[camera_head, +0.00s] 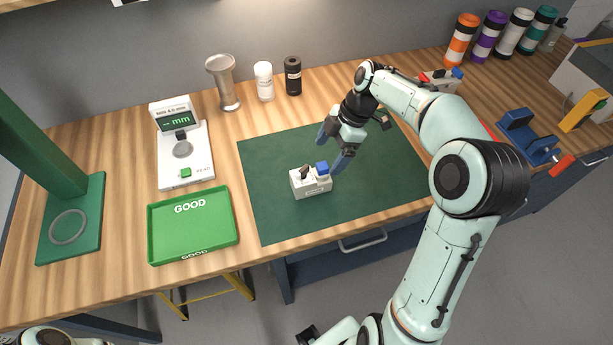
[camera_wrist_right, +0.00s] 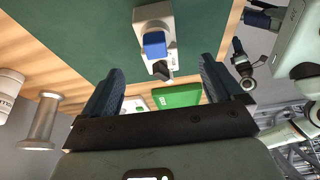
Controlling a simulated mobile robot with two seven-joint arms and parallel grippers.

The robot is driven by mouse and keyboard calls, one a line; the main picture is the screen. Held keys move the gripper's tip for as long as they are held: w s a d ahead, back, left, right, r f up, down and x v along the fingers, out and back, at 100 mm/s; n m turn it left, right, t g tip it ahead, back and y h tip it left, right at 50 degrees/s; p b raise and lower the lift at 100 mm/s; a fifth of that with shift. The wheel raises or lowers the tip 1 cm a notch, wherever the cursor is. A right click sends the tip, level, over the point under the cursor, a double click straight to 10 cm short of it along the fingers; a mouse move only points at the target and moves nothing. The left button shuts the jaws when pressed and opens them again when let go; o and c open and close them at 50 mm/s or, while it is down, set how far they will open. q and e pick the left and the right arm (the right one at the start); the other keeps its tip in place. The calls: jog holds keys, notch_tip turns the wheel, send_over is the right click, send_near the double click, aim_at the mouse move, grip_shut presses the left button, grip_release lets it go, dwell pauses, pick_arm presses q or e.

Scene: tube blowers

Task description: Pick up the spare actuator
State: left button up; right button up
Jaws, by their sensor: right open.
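A small white box with a blue cube and a dark lever on top (camera_head: 311,184) sits upright on the green mat (camera_head: 270,210). The same box shows in the wrist view (camera_wrist_right: 150,18), beyond the fingertips. A similar white unit with a blue part (camera_head: 446,82) stands at the back right, partly hidden by my right arm. The frames do not settle which one is the spare. My right gripper (camera_head: 333,148) is open and empty, just behind and above the box on the mat, apart from it. Its blue-grey fingers also show in the wrist view (camera_wrist_right: 160,85). My left gripper cannot be made out clearly.
A green GOOD tray (camera_head: 154,235) and a white gauge (camera_head: 198,165) stand left of the mat. A metal cup (camera_head: 224,83), white jar (camera_head: 264,82) and black jar (camera_head: 293,76) stand behind. A blue fixture (camera_head: 525,135) is right. The mat around the box is clear.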

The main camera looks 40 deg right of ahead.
aim_at(310, 174)
jog(key=x, duration=0.4)
jog(key=shift+a+f, duration=0.1)
jog(key=shift+f, duration=0.1)
jog(key=shift+w+a+r+x, duration=0.1)
jog(key=shift+a+x, duration=0.05)
jog(key=shift+x, duration=0.8)
jog(key=shift+w+a+r+x, duration=0.1)
jog(key=shift+w+a+x, duration=0.05)
jog(key=shift+x, duration=0.8)
jog(key=shift+w+a+r+x, duration=0.1)
jog(key=shift+a+x, duration=0.1)
jog(key=shift+x, duration=0.8)
jog(key=c, duration=1.5)
pick_arm(q)
jog(key=shift+w, duration=0.1)
pick_arm(e)
jog(key=shift+d, duration=0.1)
jog(key=shift+r, duration=0.15)
pick_arm(q)
jog(key=shift+w+r+p, duration=1)
jog(key=shift+r, duration=0.2)
pick_arm(e)
notch_tip(310, 174, up, 20)
